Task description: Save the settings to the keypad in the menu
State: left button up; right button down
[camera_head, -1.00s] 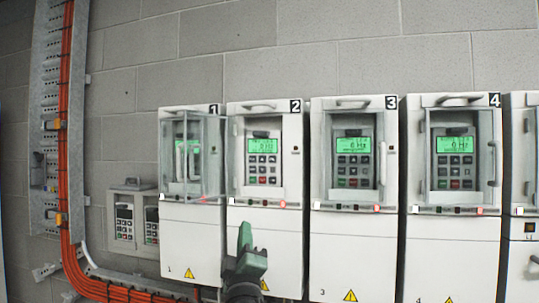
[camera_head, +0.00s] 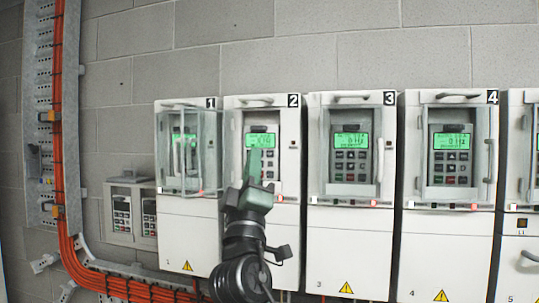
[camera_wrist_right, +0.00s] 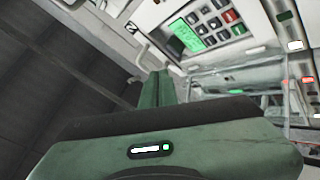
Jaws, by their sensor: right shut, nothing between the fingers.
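My right gripper (camera_head: 254,155) is shut and empty, in front of drive 2 (camera_head: 255,103). Its fingers cover part of that drive's keypad (camera_head: 262,140), whose green screen shows above and beside them; the text is too small to read. In the right wrist view the shut fingers (camera_wrist_right: 157,90) point up towards the drive, with the keypad (camera_wrist_right: 207,25) tilted at the upper right, its green screen and buttons apart from the fingertips in the picture. I cannot tell if the fingers touch anything. My left gripper is not in view.
Drive 1 (camera_head: 185,225) has a clear door (camera_head: 208,150) standing out from its front. Drive 3 (camera_head: 350,240) and drive 4 (camera_head: 447,245) stand to the right with lit keypads. Two small keypads sit in a wall box (camera_head: 125,185) at the left, near orange cables (camera_head: 60,130).

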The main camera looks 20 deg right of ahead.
aim_at(270, 154)
jog(key=shift+w+d+b, duration=0.5)
jog(key=shift+w+d, duration=0.3)
jog(key=shift+w, duration=0.4)
jog(key=shift+w+d+b, duration=0.45)
jog(key=shift+w+d, duration=0.4)
jog(key=shift+w, duration=0.35)
jog(key=shift+w+d+b, duration=0.5)
jog(key=shift+w+d, duration=0.3)
jog(key=shift+w, duration=0.4)
jog(key=shift+w+d+f+b, duration=0.1)
jog(key=shift+w+d+b, duration=0.15)
jog(key=shift+b, duration=0.3)
jog(key=shift+w, duration=0.1)
